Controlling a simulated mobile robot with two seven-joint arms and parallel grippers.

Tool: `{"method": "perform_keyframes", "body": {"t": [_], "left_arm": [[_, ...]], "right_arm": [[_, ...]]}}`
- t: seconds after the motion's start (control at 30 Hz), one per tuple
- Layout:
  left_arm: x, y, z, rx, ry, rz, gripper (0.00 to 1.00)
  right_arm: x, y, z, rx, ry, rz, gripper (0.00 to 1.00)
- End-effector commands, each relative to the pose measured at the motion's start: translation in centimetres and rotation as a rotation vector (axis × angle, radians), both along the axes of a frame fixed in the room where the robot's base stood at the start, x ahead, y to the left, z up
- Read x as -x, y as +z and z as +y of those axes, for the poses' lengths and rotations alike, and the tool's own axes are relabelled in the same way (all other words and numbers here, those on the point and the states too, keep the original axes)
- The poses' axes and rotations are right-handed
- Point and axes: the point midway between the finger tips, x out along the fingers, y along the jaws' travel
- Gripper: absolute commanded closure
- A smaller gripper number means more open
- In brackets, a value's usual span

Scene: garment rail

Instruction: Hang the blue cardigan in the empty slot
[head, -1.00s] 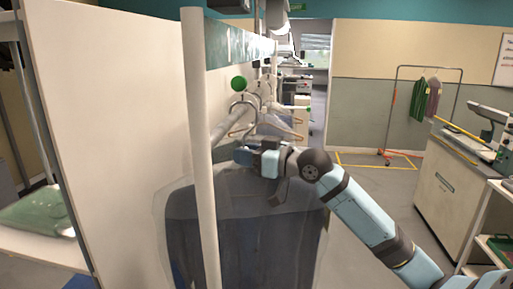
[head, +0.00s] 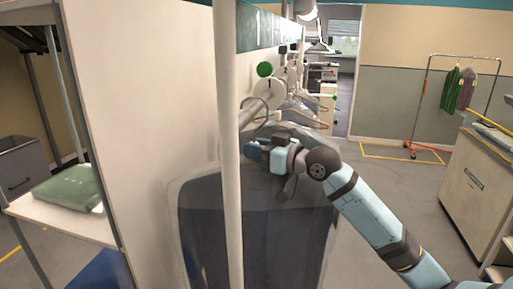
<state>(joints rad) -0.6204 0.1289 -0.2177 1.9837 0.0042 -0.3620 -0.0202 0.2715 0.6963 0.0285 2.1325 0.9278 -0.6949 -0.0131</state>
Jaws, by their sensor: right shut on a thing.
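A dark blue-grey garment (head: 285,225) in a clear cover, which I take to be the blue cardigan, hangs upright beside the near end of the rail, partly behind the white upright post (head: 229,180). My right gripper (head: 257,153) is shut at the top of this garment, near the hanger's neck; the exact grip is hidden by the fingers. A hanger hook (head: 255,103) shows above the gripper by the rail (head: 240,121); I cannot tell whether it rests on it. Several hangers (head: 310,112) hang farther back. The empty slot cannot be made out. My left gripper is out of view.
A green round marker (head: 264,69) sits above the rail. A pale panel (head: 150,150) closes off the left side. A shelf (head: 60,220) with a folded green item (head: 68,190) stands beyond it. Another clothes rack (head: 428,100) stands back right, past open floor.

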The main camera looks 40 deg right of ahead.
Motion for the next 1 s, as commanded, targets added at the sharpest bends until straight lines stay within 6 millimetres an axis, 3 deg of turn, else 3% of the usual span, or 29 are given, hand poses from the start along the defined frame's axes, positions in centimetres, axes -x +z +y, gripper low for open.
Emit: {"method": "perform_keyframes", "body": {"t": [0.23, 0.27, 0.37, 0.73, 1.0], "left_arm": [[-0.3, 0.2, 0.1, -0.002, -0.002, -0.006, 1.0], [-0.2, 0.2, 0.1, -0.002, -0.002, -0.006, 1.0], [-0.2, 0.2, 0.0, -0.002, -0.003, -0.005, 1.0], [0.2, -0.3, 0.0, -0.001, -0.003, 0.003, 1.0], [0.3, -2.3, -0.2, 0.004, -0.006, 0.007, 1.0]], "right_arm": [[0.0, 0.1, 0.0, 0.0, 0.0, -0.002, 1.0], [0.0, 0.1, 0.0, 0.0, 0.0, -0.002, 0.68], [0.0, 0.1, 0.0, 0.0, 0.0, -0.002, 0.45], [0.5, -0.2, -0.3, 0.001, -0.001, 0.0, 0.45], [4.9, -0.5, -2.3, 0.006, -0.002, 0.001, 0.45]]}}
